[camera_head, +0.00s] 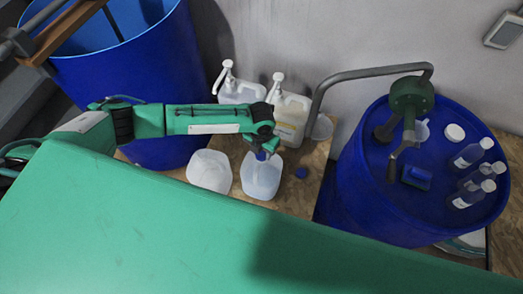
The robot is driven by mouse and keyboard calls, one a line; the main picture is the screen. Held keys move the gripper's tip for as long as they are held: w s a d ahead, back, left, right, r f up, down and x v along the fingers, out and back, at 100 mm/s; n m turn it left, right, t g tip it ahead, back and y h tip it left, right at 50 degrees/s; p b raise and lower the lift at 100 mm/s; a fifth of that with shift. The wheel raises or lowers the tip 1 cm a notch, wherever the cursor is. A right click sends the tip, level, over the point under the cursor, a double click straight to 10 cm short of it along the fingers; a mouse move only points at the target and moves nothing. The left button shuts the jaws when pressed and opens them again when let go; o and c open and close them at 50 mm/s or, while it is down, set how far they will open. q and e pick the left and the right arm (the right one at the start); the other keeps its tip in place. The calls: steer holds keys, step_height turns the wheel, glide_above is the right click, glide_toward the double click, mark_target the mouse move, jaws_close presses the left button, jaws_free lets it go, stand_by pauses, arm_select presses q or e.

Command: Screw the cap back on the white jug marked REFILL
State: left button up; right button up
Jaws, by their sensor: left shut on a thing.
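A whitish translucent jug (260,180) stands on the wooden board, and a second white jug (209,171) stands just left of it. I cannot read a REFILL mark on either. My left gripper (263,151) points down over the mouth of the right-hand jug and is shut on a small blue cap (262,156). The cap is at the jug's neck; whether it is seated on the thread I cannot tell, as the fingers partly hide it. My right gripper is not in view.
Two pump bottles (239,92) (289,121) stand behind the jugs. A blue drum (345,190) at right carries a hand pump (411,97), several small bottles (473,152) and a blue item (417,177). An open blue drum (165,65) stands at left.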

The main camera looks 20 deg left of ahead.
arm_select(q)
steer(key=shift+f, duration=0.1)
steer(key=m+b, duration=0.1)
steer(key=m, duration=0.2)
steer(key=shift+f, duration=0.1)
steer(key=o, duration=0.7)
steer(key=shift+m, duration=0.5)
steer(key=o, duration=0.9)
steer(key=shift+r, duration=0.25)
